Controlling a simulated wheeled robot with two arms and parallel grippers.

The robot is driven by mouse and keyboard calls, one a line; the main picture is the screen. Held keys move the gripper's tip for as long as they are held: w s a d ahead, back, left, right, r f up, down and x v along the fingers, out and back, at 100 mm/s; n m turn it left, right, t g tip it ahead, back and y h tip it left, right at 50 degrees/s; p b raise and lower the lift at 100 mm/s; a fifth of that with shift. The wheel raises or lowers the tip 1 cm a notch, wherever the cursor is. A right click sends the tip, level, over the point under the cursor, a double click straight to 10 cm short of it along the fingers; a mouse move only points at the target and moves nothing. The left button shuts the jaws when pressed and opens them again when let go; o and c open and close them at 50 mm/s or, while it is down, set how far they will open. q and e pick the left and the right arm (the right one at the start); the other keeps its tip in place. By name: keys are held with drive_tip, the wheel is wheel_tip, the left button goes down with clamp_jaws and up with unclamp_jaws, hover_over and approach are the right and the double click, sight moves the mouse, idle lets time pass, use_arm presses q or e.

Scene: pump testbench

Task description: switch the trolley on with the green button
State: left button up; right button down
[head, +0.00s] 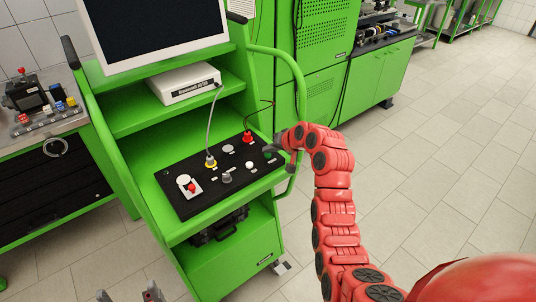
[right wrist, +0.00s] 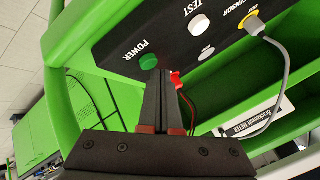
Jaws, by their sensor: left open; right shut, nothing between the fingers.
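The green button (right wrist: 148,62) sits on the black control panel (right wrist: 122,42) under the label POWER. In the head view it is a small dark green spot (head: 268,155) at the panel's right end, partly hidden by my right gripper (head: 270,148). The green trolley (head: 150,125) carries the panel on its lower shelf. In the right wrist view my right gripper (right wrist: 163,90) is shut and empty, its fingertips close to the green button; I cannot tell whether they touch it. My left gripper (head: 151,293) is open and empty at the bottom edge, away from the trolley.
A grey cable runs from the yellow connector (head: 210,162) to the white box (head: 184,83). The trolley's handrail (head: 301,90) curves beside my right arm. A workbench (head: 40,125) stands left; floor at right is clear.

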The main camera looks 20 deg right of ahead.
sight(269, 156)
drive_tip(key=shift+f, duration=0.4)
drive_tip(key=shift+r, duration=0.1)
idle(0.3)
drive_tip(key=shift+r, duration=0.8)
wheel_tip(269, 156, up, 6)
drive_tip(key=p, duration=0.1)
drive_tip(key=shift+w+f, duration=0.1)
drive_tip(key=shift+w, duration=0.05)
idle(0.4)
